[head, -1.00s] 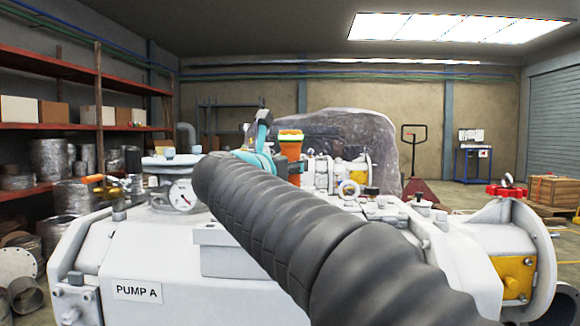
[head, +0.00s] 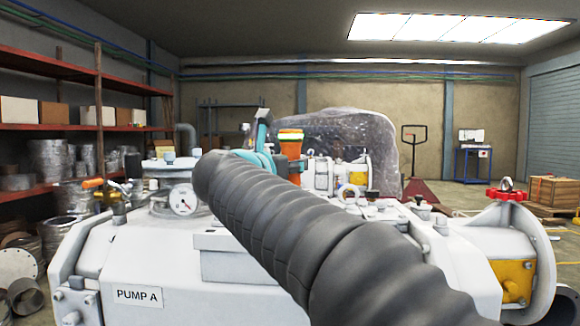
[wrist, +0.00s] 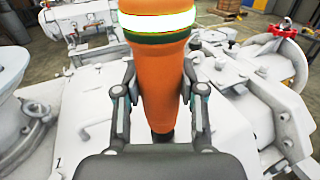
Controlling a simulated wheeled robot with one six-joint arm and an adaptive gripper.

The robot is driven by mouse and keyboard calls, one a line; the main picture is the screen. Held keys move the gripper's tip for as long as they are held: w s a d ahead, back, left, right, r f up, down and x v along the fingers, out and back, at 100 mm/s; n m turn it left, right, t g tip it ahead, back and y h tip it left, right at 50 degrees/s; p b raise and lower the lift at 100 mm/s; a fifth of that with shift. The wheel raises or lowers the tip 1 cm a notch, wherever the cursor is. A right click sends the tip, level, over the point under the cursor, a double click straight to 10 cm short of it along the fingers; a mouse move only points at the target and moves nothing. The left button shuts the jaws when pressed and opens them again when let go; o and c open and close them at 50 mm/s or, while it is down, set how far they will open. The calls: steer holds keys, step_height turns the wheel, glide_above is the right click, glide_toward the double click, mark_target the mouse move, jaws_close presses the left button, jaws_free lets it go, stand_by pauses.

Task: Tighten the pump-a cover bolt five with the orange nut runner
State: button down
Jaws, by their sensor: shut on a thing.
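The orange nut runner (wrist: 162,75) stands roughly upright between the two fingers of my gripper (wrist: 162,100) in the wrist view. The gripper is shut on its body. The nut runner has a white and green band near its top. In the head view the nut runner (head: 292,148) shows beyond my dark ribbed arm sleeve. Pump A (head: 225,285) is the large white machine labelled PUMP A. In the wrist view the nut runner is above the white pump cover (wrist: 85,130).
A pressure gauge (head: 183,200) rises from the pump's left part. A red handwheel (head: 507,191) sits on the right flange. A plastic-wrapped machine (head: 385,140) stands behind. Shelves (head: 60,127) line the left wall.

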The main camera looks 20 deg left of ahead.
mark_target(287, 147)
steer(key=shift+r+p, duration=1.3)
steer(key=shift+r, duration=0.6)
steer(key=shift+d, duration=0.1)
